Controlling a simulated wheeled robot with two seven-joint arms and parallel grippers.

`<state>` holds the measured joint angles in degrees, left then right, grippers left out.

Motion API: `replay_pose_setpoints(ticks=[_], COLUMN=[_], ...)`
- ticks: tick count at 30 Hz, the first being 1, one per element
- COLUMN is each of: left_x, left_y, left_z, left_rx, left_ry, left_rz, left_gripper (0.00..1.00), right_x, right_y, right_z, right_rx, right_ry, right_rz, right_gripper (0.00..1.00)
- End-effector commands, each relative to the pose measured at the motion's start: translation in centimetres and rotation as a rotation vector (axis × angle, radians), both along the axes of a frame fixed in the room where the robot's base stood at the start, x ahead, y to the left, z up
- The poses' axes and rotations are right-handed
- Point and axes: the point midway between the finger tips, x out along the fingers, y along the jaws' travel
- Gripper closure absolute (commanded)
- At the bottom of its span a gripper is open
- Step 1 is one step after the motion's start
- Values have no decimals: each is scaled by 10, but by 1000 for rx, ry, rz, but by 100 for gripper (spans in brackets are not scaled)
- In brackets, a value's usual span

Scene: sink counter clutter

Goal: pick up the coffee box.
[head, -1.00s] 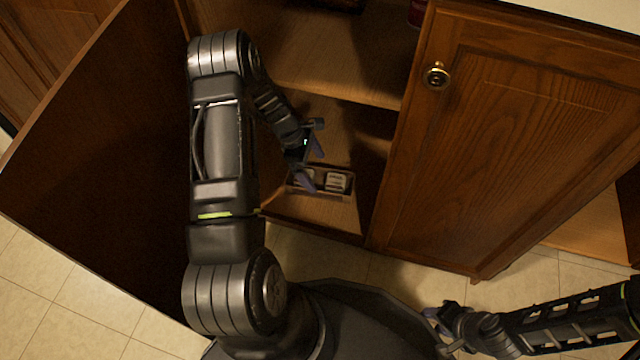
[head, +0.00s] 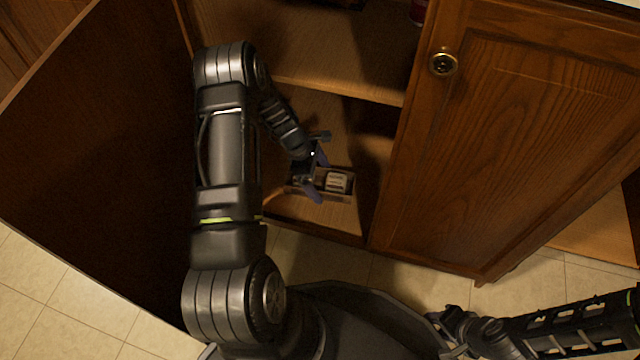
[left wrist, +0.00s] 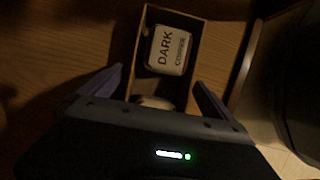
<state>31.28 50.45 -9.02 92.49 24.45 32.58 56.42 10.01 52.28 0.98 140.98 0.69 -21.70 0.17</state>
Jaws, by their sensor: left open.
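The coffee box, a pale block, (head: 337,182) sits in a small open-topped wooden bin (head: 340,198) on the cabinet's lower shelf. In the left wrist view the coffee box (left wrist: 168,50) shows dark lettering reading "DARK COFFEE". My left gripper (head: 317,175) is open and empty at the bin's left part, beside the coffee box. In the left wrist view its two fingers (left wrist: 160,85) spread either side of the bin, with the coffee box ahead between them. My right gripper (head: 432,316) is low at the right, away from the cabinet; its fingers are too small to read.
A second pale item (left wrist: 155,102) in the bin is mostly hidden by my left gripper. An open cabinet door (head: 95,150) stands left of my arm; another door (head: 510,140) is at the right. The upper shelf (head: 320,50) is above the bin.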

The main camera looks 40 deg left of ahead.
Motion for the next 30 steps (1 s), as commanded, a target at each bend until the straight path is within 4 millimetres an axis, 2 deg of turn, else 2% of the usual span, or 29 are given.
replay_pose_setpoints(ticks=[2, 25, 30], left_x=[0, 0, 0], left_y=[0, 0, 0], left_z=[0, 0, 0], left_rx=[0, 0, 0], left_ry=[0, 0, 0], left_rz=[0, 0, 0], left_gripper=[0, 63, 63], right_x=[0, 0, 0], right_y=[0, 0, 0], right_z=[0, 0, 0], right_rx=[0, 0, 0], right_ry=[0, 0, 0], right_rz=[0, 0, 0], right_gripper=[64, 64, 64])
